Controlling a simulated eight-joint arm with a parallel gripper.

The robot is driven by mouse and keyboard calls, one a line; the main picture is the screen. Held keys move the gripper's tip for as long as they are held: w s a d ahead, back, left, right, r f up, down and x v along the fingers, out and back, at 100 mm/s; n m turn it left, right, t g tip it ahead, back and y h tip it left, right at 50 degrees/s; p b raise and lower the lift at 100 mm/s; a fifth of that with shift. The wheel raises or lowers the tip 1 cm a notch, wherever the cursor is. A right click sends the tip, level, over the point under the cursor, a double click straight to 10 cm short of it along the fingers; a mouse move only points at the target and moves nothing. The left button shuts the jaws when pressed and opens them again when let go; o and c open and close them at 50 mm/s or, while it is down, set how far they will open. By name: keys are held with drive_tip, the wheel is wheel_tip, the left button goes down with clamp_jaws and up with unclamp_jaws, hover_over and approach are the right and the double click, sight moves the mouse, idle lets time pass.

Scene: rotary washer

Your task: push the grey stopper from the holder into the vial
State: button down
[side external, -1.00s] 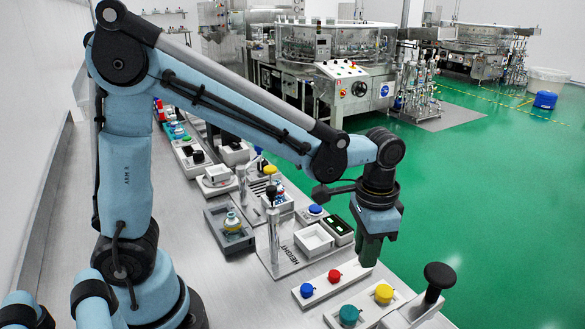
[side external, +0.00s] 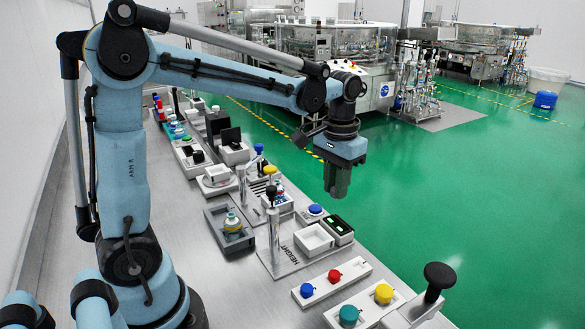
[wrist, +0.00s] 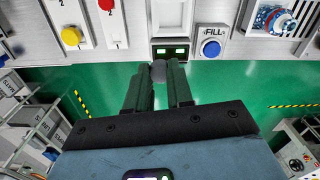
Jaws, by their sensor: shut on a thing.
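My gripper (side external: 338,190) hangs pointing down beyond the bench's right edge, above the green floor. In the wrist view my gripper (wrist: 160,78) is shut on a small grey rounded thing, which looks like the grey stopper (wrist: 158,70). The stopper cannot be made out in the side view. A small vial-like piece (side external: 232,221) with a yellowish band stands in a dark square tray (side external: 211,213) on the bench, well left of and below my gripper. I cannot tell whether it is the vial. The stopper's holder cannot be identified for certain.
A white open box (side external: 314,239) and a unit with a green display (side external: 338,226) sit near the bench edge, beside a blue button (side external: 315,209). A black-knobbed post (side external: 273,215) stands near them. Red (side external: 334,276) and yellow (side external: 384,293) knobs are closer. Open floor lies right.

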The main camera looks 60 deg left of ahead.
drive_tip(key=a+n, duration=0.4)
drive_tip(key=a, duration=0.8)
drive_tip(key=r+n, duration=0.2)
hover_over(277, 184)
drive_tip(key=shift+w+a+f, duration=0.1)
drive_tip(key=shift+a+f, duration=0.05)
drive_tip(key=shift+f, duration=1)
drive_tip(key=shift+a+f, duration=0.15)
drive_tip(key=shift+f, duration=1)
drive_tip(key=shift+w+a+f, duration=0.1)
drive_tip(key=shift+a+f, duration=0.05)
drive_tip(key=shift+f, duration=1)
drive_tip(key=shift+f, duration=0.4)
drive_tip(key=c, duration=0.9)
unclamp_jaws()
